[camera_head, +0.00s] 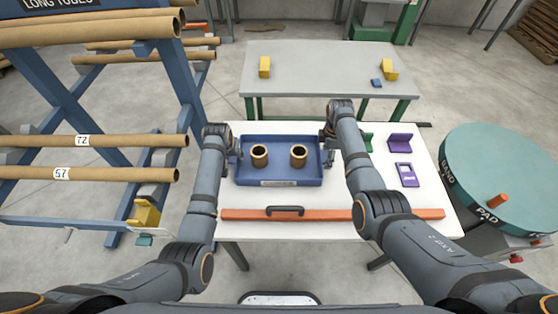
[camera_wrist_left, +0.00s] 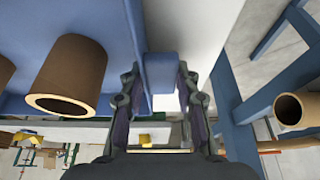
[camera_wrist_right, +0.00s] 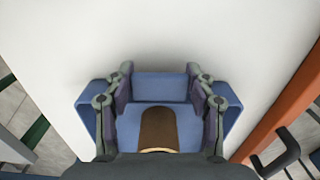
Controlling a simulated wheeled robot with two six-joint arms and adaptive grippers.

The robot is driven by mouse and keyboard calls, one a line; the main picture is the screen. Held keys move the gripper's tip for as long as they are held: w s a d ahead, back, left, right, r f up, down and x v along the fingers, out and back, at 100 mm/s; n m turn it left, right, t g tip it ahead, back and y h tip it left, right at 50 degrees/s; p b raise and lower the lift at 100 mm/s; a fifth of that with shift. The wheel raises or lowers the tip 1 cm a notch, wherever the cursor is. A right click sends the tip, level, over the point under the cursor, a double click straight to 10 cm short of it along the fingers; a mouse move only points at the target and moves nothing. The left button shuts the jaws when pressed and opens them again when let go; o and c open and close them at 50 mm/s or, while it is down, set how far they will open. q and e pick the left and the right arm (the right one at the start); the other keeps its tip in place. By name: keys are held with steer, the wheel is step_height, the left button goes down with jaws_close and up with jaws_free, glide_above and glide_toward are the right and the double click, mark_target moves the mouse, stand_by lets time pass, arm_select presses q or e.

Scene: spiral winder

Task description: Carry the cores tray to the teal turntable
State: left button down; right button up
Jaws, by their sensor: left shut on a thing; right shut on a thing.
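The cores tray (camera_head: 281,174) is blue, with a label on its front wall, and is over the white table in the head view. Two brown tube cores (camera_head: 260,156) (camera_head: 298,155) stand upright in it, apart. My left gripper (camera_head: 231,153) is shut on the tray's left end; the left wrist view shows its fingers around a blue tab (camera_wrist_left: 160,75). My right gripper (camera_head: 327,146) is shut on the tray's right end (camera_wrist_right: 160,88). I cannot tell whether the tray touches the table. The teal turntable (camera_head: 510,175) is at the far right, with an orange peg on it.
The white table (camera_head: 425,202) carries an orange bar with a dark handle (camera_head: 285,212) in front and purple parts (camera_head: 402,141) at right. A grey bench (camera_head: 325,78) stands behind. A blue rack with long tubes (camera_head: 110,174) is at left. Floor shows between table and turntable.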

steer(key=shift+c, duration=0.6)
arm_select(q)
steer(key=shift+r, duration=0.1)
arm_select(e)
steer(key=shift+r, duration=0.1)
